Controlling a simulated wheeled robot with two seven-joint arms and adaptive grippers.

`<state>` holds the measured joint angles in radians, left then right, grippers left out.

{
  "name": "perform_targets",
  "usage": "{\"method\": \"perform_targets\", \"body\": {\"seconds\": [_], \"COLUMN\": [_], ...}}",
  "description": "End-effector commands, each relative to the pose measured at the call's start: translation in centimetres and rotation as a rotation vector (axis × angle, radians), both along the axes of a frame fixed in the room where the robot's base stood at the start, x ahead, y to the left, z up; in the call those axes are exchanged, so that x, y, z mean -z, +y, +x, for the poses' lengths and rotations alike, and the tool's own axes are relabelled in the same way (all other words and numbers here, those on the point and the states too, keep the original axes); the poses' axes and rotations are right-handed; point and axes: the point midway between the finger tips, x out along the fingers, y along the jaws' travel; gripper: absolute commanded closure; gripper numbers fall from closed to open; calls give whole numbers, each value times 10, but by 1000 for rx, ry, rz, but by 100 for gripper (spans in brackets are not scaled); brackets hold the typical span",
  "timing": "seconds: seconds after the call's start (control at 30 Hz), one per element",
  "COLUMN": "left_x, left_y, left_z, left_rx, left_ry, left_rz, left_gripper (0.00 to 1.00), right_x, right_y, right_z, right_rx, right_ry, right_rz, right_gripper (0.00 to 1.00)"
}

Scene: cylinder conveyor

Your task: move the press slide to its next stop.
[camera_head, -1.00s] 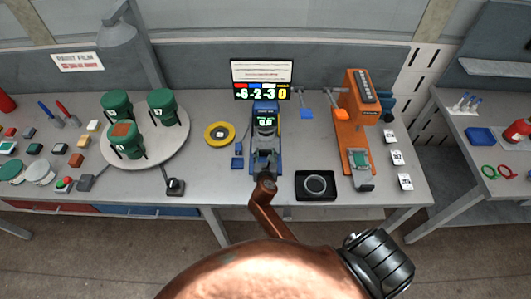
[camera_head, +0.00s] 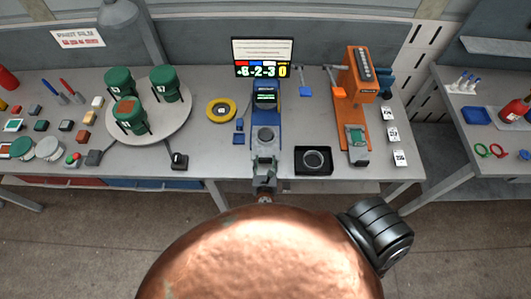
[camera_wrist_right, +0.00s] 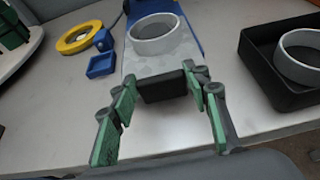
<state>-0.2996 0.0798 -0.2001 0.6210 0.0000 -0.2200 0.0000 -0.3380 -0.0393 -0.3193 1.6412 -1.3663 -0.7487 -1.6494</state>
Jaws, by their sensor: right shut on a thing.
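The slide (camera_head: 265,153) is a grey plate sticking out toward me from the front of the blue press (camera_head: 266,98). It carries a grey ring-shaped cup, which shows large in the right wrist view (camera_wrist_right: 154,36). My right gripper (camera_head: 264,181) is at the slide's near end, by the table's front edge. In the wrist view its green-padded fingers (camera_wrist_right: 165,92) stand either side of the slide's black end tab (camera_wrist_right: 163,86), and it is shut on this tab. My left gripper is not in view.
A black tray with a ring (camera_head: 313,173) lies right of the slide, beside an orange machine (camera_head: 357,85). A yellow ring (camera_head: 221,98) and small blue blocks (camera_head: 239,137) lie left. A round turntable (camera_head: 175,132) holds green canisters (camera_head: 163,82). A lit display (camera_head: 262,70) stands behind.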

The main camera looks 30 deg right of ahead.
Motion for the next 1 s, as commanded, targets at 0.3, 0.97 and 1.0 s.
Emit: {"method": "perform_targets", "body": {"seconds": [0.3,0.97,1.0], "left_x": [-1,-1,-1], "left_y": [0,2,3], "left_z": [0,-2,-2], "left_rx": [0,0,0], "left_ry": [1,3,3], "left_rz": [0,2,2], "left_gripper": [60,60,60], "right_x": [1,0,0], "right_y": [2,2,3], "right_z": [-6,-5,-6], "right_rx": [3,1,1], "right_ry": [3,1,1], "right_rz": [-1,-1,-1], "right_gripper": [100,39,39]}}
